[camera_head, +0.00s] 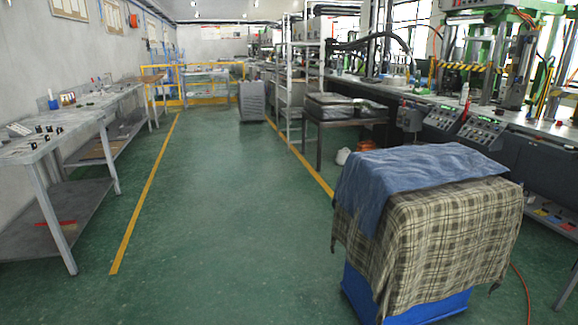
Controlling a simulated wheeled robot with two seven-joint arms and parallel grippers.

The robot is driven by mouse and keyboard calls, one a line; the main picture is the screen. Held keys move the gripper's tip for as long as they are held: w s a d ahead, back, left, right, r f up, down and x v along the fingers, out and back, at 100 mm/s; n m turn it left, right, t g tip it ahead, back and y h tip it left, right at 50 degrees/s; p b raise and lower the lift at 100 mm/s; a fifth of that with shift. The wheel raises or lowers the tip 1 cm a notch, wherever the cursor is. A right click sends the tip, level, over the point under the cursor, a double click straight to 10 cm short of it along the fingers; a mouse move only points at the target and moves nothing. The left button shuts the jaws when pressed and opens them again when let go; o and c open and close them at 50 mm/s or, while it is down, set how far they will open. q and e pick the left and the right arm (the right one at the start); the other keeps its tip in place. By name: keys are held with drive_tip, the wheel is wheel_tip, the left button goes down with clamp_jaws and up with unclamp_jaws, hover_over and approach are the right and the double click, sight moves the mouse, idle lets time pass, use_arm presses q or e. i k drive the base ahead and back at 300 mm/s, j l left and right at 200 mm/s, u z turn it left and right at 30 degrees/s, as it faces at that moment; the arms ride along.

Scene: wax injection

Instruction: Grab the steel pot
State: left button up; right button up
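I cannot make out a steel pot in the head view. Neither of my grippers shows in the picture, so I cannot see whether they hold anything. On the right, a long workbench (540,127) carries green-framed machines (515,50), control boxes (484,131) and a white bottle (464,94). The far ends of the benches are too small and cluttered to tell single items apart.
A blue stand (364,296) draped with a plaid cloth (450,235) and a blue cloth (410,180) stands at the front right. A grey table (95,118) lines the left wall. The green floor (220,220) between is clear. An orange cable (524,290) lies at lower right.

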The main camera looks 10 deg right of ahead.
sight(531, 120)
drive_tip(key=i+u, duration=0.15)
drive_tip(key=i, duration=1.5)
drive_tip(key=i+z, duration=0.25)
drive_tip(key=i, duration=0.5)
drive_tip(key=i+z, duration=0.2)
drive_tip(key=i, duration=0.55)
drive_tip(key=i+j+z, duration=0.25)
drive_tip(key=i, duration=0.45)
drive_tip(key=i+z, duration=0.3)
drive_tip(key=i, duration=0.2)
drive_tip(key=i+z, duration=0.25)
drive_tip(key=i, duration=0.2)
drive_tip(key=i+j+z, duration=0.3)
drive_tip(key=i, duration=0.15)
drive_tip(key=i+l+z, duration=0.2)
drive_tip(key=i+z, duration=1.2)
drive_tip(key=i, duration=1.8)
